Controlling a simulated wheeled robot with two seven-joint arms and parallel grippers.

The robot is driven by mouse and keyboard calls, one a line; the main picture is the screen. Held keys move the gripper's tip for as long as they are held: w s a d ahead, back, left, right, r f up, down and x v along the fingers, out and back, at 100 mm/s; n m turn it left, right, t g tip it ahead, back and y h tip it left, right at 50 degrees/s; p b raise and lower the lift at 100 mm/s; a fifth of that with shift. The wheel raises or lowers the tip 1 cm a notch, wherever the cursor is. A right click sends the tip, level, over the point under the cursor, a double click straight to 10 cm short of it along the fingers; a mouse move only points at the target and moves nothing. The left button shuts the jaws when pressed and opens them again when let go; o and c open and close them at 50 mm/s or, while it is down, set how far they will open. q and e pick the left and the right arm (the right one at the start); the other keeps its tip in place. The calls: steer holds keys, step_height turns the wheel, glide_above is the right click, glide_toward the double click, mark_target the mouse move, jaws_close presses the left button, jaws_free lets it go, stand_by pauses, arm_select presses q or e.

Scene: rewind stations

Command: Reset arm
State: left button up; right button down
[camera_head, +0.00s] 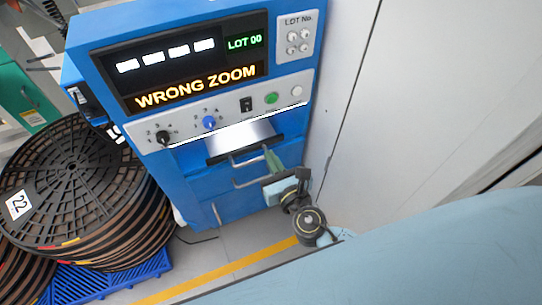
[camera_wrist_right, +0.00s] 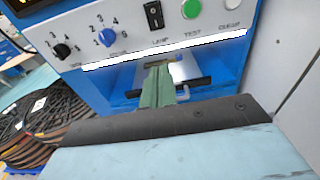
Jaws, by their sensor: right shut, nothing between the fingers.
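My right gripper (camera_head: 273,161) shows in front of the blue rewind station (camera_head: 190,190), just below its control strip and near the metal handle. Its green fingers are shut with nothing between them. In the right wrist view the shut fingers (camera_wrist_right: 157,88) point at the recess under the panel, apart from the knobs and buttons above. The station's display (camera_head: 195,72) reads "WRONG ZOOM" and "LOT 00". The panel has a black knob (camera_head: 162,137), a blue knob (camera_head: 208,122), a black lamp switch (camera_head: 246,104) and a green button (camera_head: 271,98). My left gripper is out of view.
Stacked black reels (camera_head: 75,170), one labelled 22, stand on a blue pallet (camera_head: 100,283) left of the station. A pale wall (camera_head: 350,120) rises close on the right. A yellow floor line (camera_head: 215,272) crosses the grey floor in front.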

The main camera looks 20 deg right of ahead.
steer(key=s+d+f+m+g+h, duration=0.1)
steer(key=s+d+f+m+g, duration=0.3)
steer(key=f, duration=0.5)
steer(key=s+d+f+m+g, duration=0.2)
steer(key=s+f+m, duration=0.2)
steer(key=f+m, duration=0.3)
steer(key=s+d+f+m+g+h, duration=0.1)
steer(key=s+d+f+m+g, duration=0.2)
steer(key=f, duration=0.7)
steer(key=s+d+f+m+g, duration=0.1)
steer(key=s+f+m, duration=0.3)
steer(key=s, duration=0.5)
steer(key=s+d+f+m+g, duration=0.1)
steer(key=s+f+m+g, duration=0.2)
steer(key=s+m, duration=0.6)
steer(key=s+d+f+m+g, duration=0.2)
steer(key=s+f+m, duration=0.4)
steer(key=s, duration=0.3)
steer(key=shift+m+g+y, duration=0.3)
steer(key=shift+m+g, duration=0.2)
